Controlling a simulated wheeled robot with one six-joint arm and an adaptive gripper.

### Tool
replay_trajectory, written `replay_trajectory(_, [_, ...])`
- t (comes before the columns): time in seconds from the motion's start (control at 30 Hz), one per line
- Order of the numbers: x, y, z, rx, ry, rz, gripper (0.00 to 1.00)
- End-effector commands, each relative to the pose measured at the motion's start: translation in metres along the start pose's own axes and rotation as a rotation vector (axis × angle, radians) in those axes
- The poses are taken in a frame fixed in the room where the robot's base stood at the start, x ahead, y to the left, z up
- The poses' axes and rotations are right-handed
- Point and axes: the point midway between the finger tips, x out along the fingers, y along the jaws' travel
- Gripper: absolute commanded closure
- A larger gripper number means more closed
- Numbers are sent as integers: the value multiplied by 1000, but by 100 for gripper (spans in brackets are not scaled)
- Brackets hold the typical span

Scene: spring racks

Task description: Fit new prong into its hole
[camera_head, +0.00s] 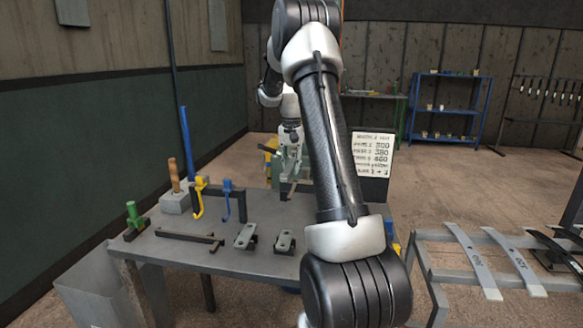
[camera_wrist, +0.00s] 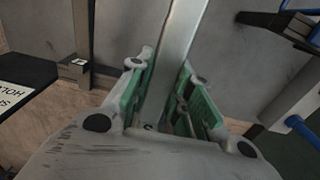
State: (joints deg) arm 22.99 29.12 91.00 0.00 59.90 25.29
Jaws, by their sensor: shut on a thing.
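In the wrist view my gripper (camera_wrist: 168,90) has its green-padded fingers shut on a flat, light grey bar (camera_wrist: 176,40), which looks like the prong. The bar runs up out of the top of that view. In the head view my gripper (camera_head: 290,158) is over the back of the table, and the held bar is hard to make out. A dark frame (camera_head: 238,190) left of it carries a yellow hook (camera_head: 199,200) and a blue hook (camera_head: 227,200). A small dark block (camera_wrist: 75,70) stands left of the gripper in the wrist view. I cannot make out the hole.
The grey table (camera_head: 190,258) holds a long dark bar (camera_head: 188,236), two small brackets, a green-knobbed clamp (camera_head: 134,216) and a wooden-handled grey block (camera_head: 175,200). A price sign (camera_head: 371,155) stands behind my arm. A rack with flat springs (camera_head: 475,262) is at right.

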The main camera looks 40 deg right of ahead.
Motion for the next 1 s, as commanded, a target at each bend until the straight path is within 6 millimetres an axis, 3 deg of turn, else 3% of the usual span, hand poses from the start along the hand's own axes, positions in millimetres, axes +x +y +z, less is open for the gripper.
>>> replay_trajectory(0.27, [-1, -1, 7, -1, 3, -1, 100])
replay_trajectory(1.0, [-1, 0, 68, -1, 2, -1, 100])
